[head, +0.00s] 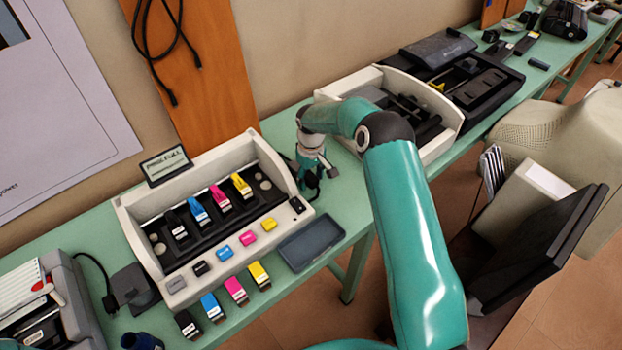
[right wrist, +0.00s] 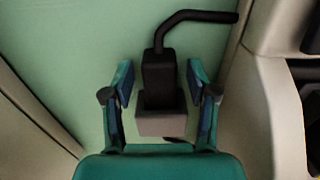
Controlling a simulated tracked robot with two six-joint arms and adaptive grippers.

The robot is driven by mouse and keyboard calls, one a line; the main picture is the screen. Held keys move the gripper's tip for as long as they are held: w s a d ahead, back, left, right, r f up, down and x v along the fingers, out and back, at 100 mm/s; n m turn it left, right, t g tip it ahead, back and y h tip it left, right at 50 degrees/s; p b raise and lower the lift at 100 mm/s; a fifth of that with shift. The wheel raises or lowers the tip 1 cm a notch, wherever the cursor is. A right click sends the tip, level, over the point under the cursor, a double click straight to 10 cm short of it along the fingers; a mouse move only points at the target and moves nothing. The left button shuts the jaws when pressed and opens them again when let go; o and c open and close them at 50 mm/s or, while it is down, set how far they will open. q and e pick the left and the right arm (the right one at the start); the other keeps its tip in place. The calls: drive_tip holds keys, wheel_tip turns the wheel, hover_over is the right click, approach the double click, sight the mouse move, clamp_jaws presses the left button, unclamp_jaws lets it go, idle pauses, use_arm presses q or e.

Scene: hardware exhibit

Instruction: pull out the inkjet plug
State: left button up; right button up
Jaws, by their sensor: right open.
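The plug (right wrist: 158,72), a black block with a thick black cable bending off to the right, stands in a grey socket block (right wrist: 162,124) in the right wrist view. My right gripper (right wrist: 160,82) is open, with one finger on each side of the plug; small gaps show between the fingers and the plug. In the head view my right gripper (head: 313,170) points down at the table beside the white inkjet printer (head: 128,222); the plug is mostly hidden there. My left gripper is not in view.
Ink cartridges (head: 236,290) and a dark tray (head: 311,243) lie in front of the inkjet printer. A second open white machine (head: 455,120) stands close to the right of my gripper. A black block with a cable (head: 133,287) is at the printer's left.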

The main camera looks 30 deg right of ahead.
clamp_jaws()
idle(0.3)
